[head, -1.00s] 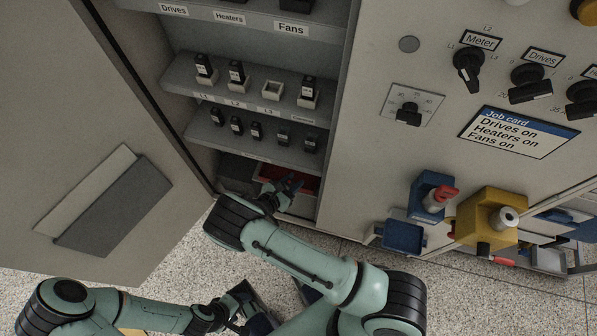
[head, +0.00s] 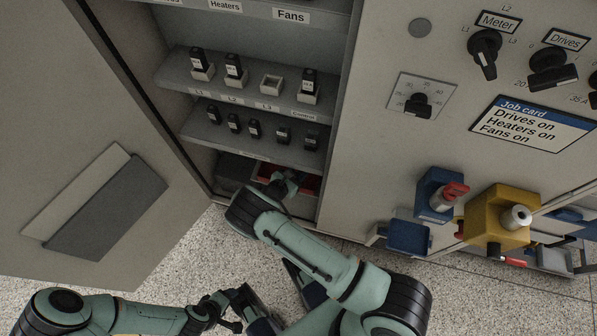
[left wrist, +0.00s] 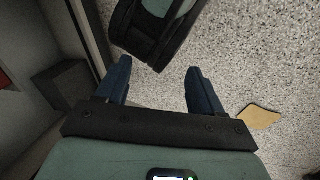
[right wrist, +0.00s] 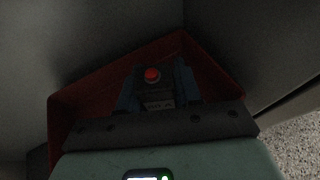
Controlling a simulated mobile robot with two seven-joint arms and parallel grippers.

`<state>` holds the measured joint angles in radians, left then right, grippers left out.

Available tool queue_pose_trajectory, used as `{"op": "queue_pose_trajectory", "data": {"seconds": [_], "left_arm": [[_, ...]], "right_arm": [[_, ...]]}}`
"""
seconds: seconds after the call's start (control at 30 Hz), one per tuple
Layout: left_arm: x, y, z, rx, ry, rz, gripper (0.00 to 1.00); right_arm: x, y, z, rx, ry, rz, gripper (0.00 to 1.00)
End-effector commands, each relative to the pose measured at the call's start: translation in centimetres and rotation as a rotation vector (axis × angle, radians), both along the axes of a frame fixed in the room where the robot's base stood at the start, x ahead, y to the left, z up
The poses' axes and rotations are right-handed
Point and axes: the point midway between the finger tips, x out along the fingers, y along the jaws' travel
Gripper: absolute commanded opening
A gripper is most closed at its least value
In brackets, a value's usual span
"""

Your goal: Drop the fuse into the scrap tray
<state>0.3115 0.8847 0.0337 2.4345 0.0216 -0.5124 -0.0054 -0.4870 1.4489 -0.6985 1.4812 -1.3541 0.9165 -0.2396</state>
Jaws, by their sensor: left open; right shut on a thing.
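The fuse (right wrist: 155,90), a dark block with a red dot on its end, is between the fingers of my right gripper (right wrist: 158,88) in the right wrist view. The gripper is shut on it. Around and beneath it is the red-walled scrap tray (right wrist: 85,103). In the head view my right gripper (head: 287,183) reaches into the cabinet's bottom at the red tray (head: 310,184); the fuse cannot be made out there. My left gripper (left wrist: 160,78) is open and empty, over the speckled floor, outside the cabinet.
Above the tray a shelf (head: 230,140) holds several black fuses. On the shelf above, the L3 holder (head: 271,84) is empty, with fuses in the holders beside it. The open cabinet door (head: 90,130) stands at the left. A job card (head: 532,130) is on the right panel.

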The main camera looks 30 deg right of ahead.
Motion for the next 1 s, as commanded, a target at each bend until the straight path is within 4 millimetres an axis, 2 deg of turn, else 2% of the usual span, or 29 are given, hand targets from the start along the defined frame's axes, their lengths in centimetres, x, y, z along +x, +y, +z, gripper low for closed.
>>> {"op": "queue_pose_trajectory", "data": {"seconds": [0.9, 0.93, 1.0], "left_arm": [[1.4, 0.7, -0.9, 0.018, -0.038, 0.015, 0.68], [1.4, 0.7, -0.9, 0.017, -0.037, 0.015, 0.68], [1.4, 0.7, -0.9, 0.017, -0.037, 0.015, 0.68]], "right_arm": [[0.0, 0.0, -1.0, 0.0, 0.0, 0.001, 0.0], [0.0, 0.0, -1.0, 0.0, 0.0, 0.001, 0.43], [0.0, 0.0, -1.0, 0.0, 0.0, 0.001, 0.59]]}}
